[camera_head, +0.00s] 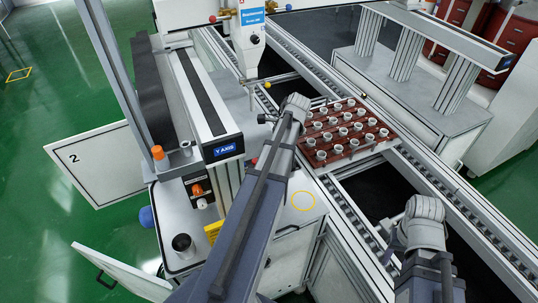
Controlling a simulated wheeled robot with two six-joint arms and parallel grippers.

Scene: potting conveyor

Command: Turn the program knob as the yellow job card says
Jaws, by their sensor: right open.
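A dark control panel on the machine carries an orange knob (197,190), with a second small orange-and-white part just below it. I cannot read any knob marking or setting. A yellow card (213,230) stands on the cabinet top, mostly hidden behind my left arm, and its text is not readable. My left arm crosses the middle, its wrist up by the pot tray; its fingers are hidden or too small to tell. My right gripper (394,244) is open and empty at lower right, over the conveyor, far from the knob.
A red-brown tray (378,146) of several small pots sits on the conveyor. A dark cup (183,245) stands on the cabinet top (170,220). Open cabinet doors, one marked 2 (95,165), stick out left.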

